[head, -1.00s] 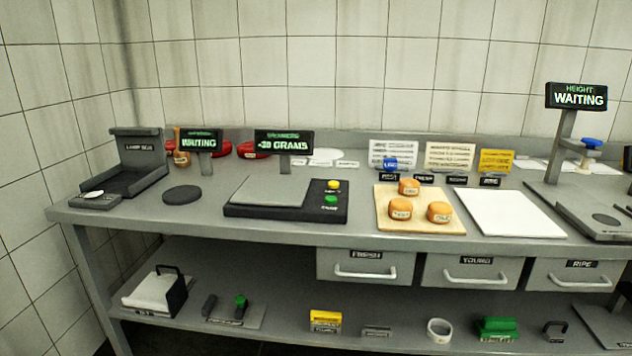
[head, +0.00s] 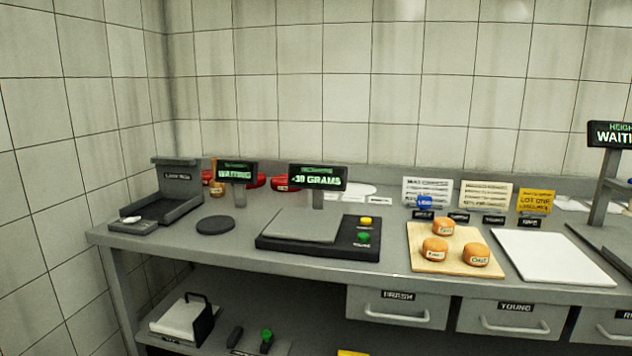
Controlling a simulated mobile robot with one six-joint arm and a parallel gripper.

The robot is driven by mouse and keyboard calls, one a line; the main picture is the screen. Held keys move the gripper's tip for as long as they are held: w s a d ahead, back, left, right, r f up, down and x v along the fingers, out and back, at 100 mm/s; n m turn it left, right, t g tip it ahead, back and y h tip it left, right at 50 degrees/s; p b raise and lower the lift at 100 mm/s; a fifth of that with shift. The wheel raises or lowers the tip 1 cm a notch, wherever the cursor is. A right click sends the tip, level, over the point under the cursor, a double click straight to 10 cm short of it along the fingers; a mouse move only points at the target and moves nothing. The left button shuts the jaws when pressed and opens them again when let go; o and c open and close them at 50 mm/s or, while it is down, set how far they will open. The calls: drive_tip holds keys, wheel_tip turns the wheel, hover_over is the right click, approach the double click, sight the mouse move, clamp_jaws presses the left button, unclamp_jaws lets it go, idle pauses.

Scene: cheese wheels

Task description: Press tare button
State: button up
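The scale (head: 280,244) stands on the bench in the middle of the head view, a dark base with a bare grey weighing plate (head: 304,229). Its display (head: 317,178) reads "-30 GRAMS" in green. On the right of its base are a yellow button (head: 365,220) and, in front of it, a green button (head: 363,238). Their labels are too small to read, so I cannot tell which is tare. My gripper is not in view.
Three orange cheese wheels (head: 434,249) sit on a wooden board (head: 421,263) right of the scale, beside a white board (head: 553,258). A dark round disc (head: 215,225) and a label box (head: 171,203) are at left. Drawers (head: 397,307) are below the bench top.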

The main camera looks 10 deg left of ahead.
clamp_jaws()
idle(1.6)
